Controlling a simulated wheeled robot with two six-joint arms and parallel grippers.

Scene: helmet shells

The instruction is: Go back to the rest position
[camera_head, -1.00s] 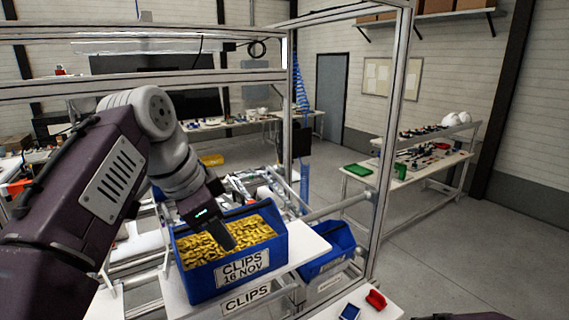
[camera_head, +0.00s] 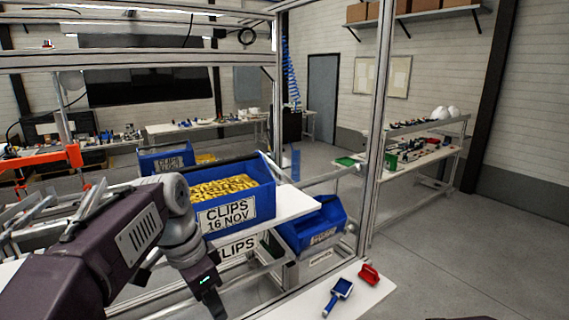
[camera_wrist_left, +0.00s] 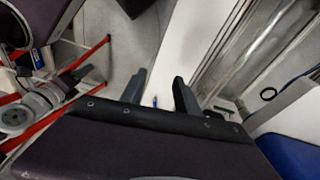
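My left gripper (camera_head: 213,304) hangs fingers-down at the bottom of the head view, below and in front of the blue clips bin (camera_head: 237,207). In the left wrist view its two fingers (camera_wrist_left: 160,88) stand apart with nothing held between them. The bin stands on a white shelf, full of yellow clips (camera_head: 222,188), and its label reads "CLIPS 16 NOV". Only a dark edge of my right arm shows at the bottom right of the head view. My right gripper is out of view.
A second blue bin (camera_head: 312,227) sits lower to the right. A red item (camera_head: 369,274) and a blue item (camera_head: 338,294) lie on the white surface in front. An aluminium frame post (camera_head: 376,130) rises at right. Open floor lies beyond it.

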